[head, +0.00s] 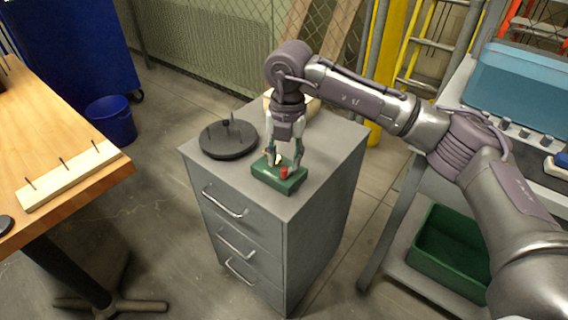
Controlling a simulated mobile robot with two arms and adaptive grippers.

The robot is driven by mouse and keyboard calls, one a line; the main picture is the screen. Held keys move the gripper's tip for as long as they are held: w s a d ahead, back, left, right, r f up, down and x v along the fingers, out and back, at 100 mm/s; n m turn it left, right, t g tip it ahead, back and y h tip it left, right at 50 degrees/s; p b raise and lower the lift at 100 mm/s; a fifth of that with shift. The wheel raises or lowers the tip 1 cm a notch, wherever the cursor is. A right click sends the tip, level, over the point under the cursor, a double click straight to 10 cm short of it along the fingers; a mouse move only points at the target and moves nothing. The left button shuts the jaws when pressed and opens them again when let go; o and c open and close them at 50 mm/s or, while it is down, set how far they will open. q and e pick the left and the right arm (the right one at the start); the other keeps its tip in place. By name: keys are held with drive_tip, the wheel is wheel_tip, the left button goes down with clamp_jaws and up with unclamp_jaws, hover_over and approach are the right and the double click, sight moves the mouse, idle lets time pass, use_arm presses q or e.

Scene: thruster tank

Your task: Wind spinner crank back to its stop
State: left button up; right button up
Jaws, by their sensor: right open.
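A small green box (279,177) sits on top of the grey drawer cabinet near its front edge. A red knob (284,172) and a small yellow part stand on the box's top; which part is the spinner crank, I cannot tell. My right gripper (284,160) points down right over the box, its fingers open and spread around the parts on top. Its fingers partly hide the yellow part. Whether the fingertips touch anything is too small to tell. My left gripper does not show.
A black round base with upright pegs (228,138) stands left of the box on the cabinet (325,165). A pale object sits behind my gripper. A wooden table (60,125) with a pegged strip is at left. A bench with a blue tank (520,90) is at right.

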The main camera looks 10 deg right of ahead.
wheel_tip(320, 180, up, 9)
drive_tip(key=shift+d+r, duration=0.15)
drive_tip(key=shift+s, duration=0.1)
